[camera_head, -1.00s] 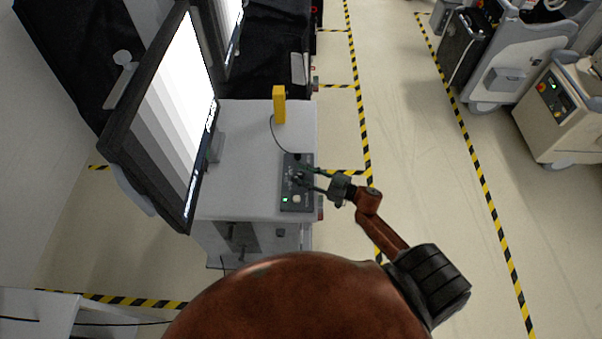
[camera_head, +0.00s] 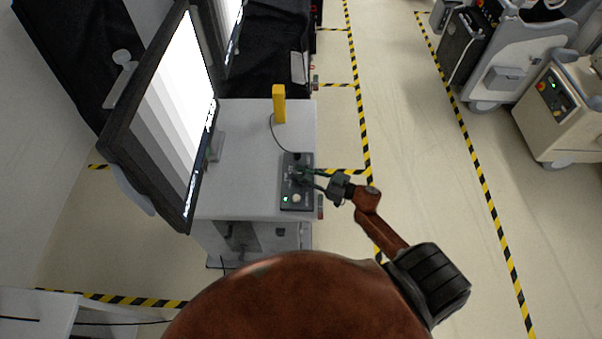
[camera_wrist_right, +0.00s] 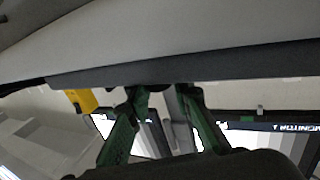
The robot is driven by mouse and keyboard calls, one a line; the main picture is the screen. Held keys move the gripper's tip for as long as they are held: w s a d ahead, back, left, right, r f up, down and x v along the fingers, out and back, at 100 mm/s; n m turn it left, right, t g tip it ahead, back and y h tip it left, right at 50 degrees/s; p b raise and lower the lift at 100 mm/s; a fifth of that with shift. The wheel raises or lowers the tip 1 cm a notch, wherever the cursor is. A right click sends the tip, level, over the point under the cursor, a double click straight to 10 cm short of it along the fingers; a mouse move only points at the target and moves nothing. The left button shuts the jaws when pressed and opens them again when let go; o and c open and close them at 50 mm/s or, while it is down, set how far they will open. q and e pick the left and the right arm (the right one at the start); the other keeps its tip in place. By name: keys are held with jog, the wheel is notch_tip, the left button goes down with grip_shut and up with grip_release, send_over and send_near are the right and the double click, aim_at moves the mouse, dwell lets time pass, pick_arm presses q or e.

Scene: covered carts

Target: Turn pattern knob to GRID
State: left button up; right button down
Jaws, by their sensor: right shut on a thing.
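The dark control box (camera_head: 306,207) lies on the white cart top in the head view, with a lit green lamp and a pale round button at its near end. My right gripper (camera_head: 298,177) reaches in from the right, its fingertips at the middle of the box. They are shut on the pattern knob, which the fingers mostly hide; its pointer and labels cannot be read. In the right wrist view the green fingers (camera_wrist_right: 162,93) meet the dark box edge. The monitor (camera_head: 172,108) shows grey vertical steps from white to dark. My left gripper is not in view.
A yellow block (camera_head: 279,104) stands upright on the cart top (camera_head: 248,150) behind the box, with a cable nearby. The monitor stands close at the left. Black-covered carts are behind. Open floor with striped tape is to the right, and other machines (camera_head: 555,105) stand beyond.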

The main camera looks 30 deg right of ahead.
jog(key=n+g+y+b, duration=0.2)
jog(key=shift+f+y, duration=0.15)
jog(key=shift+y, duration=0.15)
jog(key=n+g+y+b, duration=0.2)
jog(key=n+g+b, duration=0.1)
jog(key=g+b, duration=0.1)
jog(key=n+g+y+b, duration=0.2)
jog(key=n+g+b, duration=0.1)
jog(key=g+b, duration=0.1)
jog(key=shift+f+b, duration=0.15)
jog(key=shift+b, duration=0.65)
jog(key=shift+r+n+g+y+b, duration=0.3)
jog(key=shift+n+g+b, duration=0.3)
jog(key=shift+g+b, duration=0.4)
jog(key=c, duration=1.8)
grip_release()
jog(key=shift+o, duration=0.2)
jog(key=shift+d, duration=0.1)
